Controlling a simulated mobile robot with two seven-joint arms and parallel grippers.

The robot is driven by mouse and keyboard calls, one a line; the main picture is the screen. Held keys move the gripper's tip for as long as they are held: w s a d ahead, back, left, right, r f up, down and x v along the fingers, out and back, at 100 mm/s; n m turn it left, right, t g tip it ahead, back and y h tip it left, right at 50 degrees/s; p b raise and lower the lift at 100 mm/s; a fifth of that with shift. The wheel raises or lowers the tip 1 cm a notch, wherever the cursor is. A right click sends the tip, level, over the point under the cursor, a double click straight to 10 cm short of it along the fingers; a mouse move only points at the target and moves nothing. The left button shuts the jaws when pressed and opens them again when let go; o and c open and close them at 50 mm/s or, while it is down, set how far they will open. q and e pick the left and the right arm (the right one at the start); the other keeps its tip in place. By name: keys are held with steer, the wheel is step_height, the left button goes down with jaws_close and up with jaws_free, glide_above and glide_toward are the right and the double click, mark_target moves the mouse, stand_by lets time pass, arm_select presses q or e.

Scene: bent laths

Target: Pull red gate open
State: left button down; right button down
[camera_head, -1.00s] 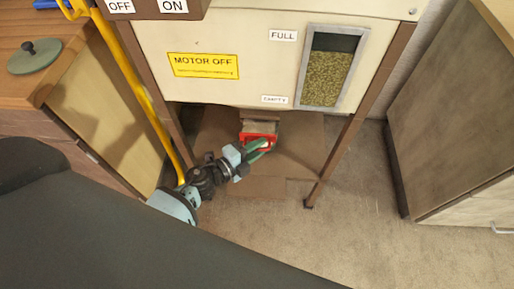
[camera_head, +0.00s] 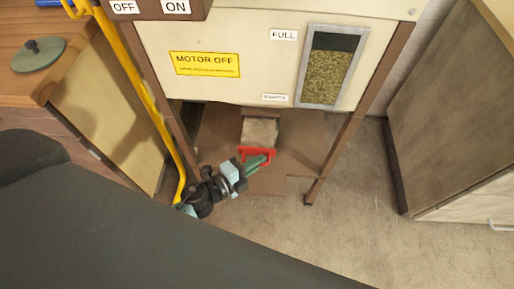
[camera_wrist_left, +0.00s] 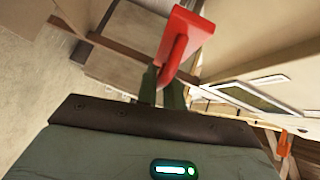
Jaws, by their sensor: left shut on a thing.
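The red gate handle (camera_head: 257,152) sits at the front end of a grey metal slide plate (camera_head: 260,132) under the cream hopper (camera_head: 270,75). The plate sticks out from below the hopper's bottom edge. My left gripper (camera_head: 262,161) is shut on the red handle, with its green fingers at the handle's front. In the left wrist view the red handle (camera_wrist_left: 184,40) rises between the two fingers, and part of it is hidden by them. My right gripper is not in view.
The hopper has a window (camera_head: 327,70) showing grain. Its brown legs, one at front right (camera_head: 335,145), stand near my arm. A yellow lever (camera_head: 145,95) runs down at left. A wooden cabinet (camera_head: 455,110) stands right. Floor in front is clear.

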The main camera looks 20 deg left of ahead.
arm_select(q)
steer(key=shift+s+d, duration=0.2)
steer(key=shift+s, duration=0.4)
steer(key=shift+s+d, duration=0.15)
steer(key=shift+s, duration=0.45)
steer(key=c, duration=1.5)
jaws_free()
steer(key=shift+c, duration=0.2)
steer(key=v, duration=0.7)
steer(key=shift+s+a, duration=0.25)
steer(key=shift+s, duration=0.1)
